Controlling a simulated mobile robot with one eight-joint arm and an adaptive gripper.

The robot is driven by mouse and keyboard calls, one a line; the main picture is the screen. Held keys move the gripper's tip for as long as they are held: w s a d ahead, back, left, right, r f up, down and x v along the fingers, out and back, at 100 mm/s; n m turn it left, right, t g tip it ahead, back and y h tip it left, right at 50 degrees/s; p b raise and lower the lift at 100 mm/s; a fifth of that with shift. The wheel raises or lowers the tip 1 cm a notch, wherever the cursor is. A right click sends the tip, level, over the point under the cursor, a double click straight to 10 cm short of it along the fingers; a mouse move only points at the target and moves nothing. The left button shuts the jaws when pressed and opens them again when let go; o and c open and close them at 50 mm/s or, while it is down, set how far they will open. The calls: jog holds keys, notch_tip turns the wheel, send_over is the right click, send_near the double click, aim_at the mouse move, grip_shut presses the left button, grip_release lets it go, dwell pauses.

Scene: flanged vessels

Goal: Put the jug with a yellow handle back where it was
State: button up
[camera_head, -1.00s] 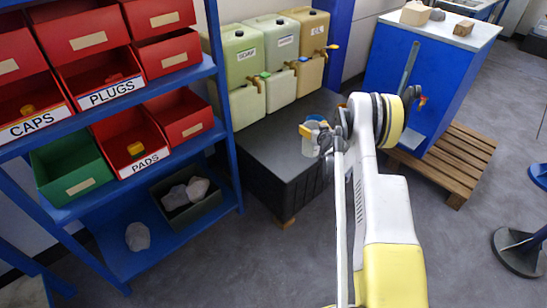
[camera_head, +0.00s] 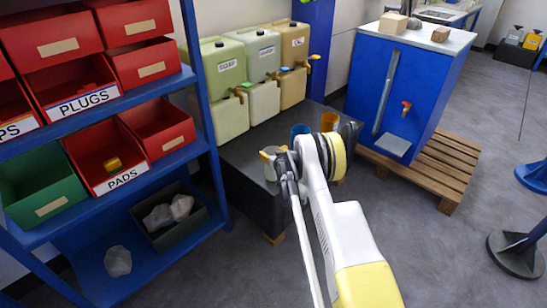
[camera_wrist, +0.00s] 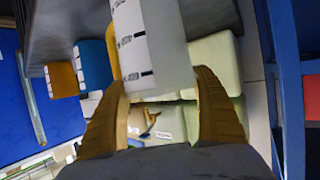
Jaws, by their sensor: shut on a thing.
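My gripper (camera_head: 279,160) is shut on a pale, clear-walled jug (camera_head: 268,155), at or above the black platform (camera_head: 243,199). In the wrist view, the jug's white wall with black marks (camera_wrist: 150,45) shows between the two yellow fingers of my gripper (camera_wrist: 160,80). A trace of yellow shows at the jug in the head view, but its handle is mostly hidden. I cannot tell whether the jug's base touches the platform. A blue cup (camera_head: 299,131) and an orange cup (camera_head: 329,121) stand on the platform beyond my wrist; both show in the wrist view too.
Several canisters with taps (camera_head: 222,70) stand along the platform's back. A blue shelf rack (camera_head: 185,85) with red and green bins stands close at left. A blue cabinet (camera_head: 425,85) stands on a pallet at right. A dark object (camera_head: 350,130) is partly hidden by my wrist.

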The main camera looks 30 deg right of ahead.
jog(key=shift+r, duration=0.15)
jog(key=o, duration=1.4)
jog(key=p+v, duration=0.2)
jog(key=v, duration=1)
jog(key=s+a+r+g+y, duration=0.1)
jog(key=s+a+r, duration=0.25)
jog(key=r, duration=0.45)
jog(key=s+a+r+n+g, duration=0.1)
jog(key=s+a+r, duration=0.1)
jog(key=a+r, duration=0.5)
jog(key=s+a+r+y, duration=0.1)
jog(key=s+a+r, duration=0.15)
jog(key=r, duration=0.75)
jog(key=s+a+r+n+g, duration=0.1)
jog(key=s+a+r, duration=0.2)
jog(key=s, duration=0.5)
jog(key=s+a+r+g, duration=0.1)
jog(key=s+a+r, duration=0.2)
jog(key=s, duration=0.5)
jog(key=s+a, duration=0.1)
jog(key=s, duration=0.4)
jog(key=s+a+f+g, duration=0.1)
jog(key=s, duration=0.4)
jog(key=s+a+g+y, duration=0.1)
jog(key=s, duration=0.5)
jog(key=shift+a+f+n, duration=0.15)
jog(key=shift+f+n, duration=0.25)
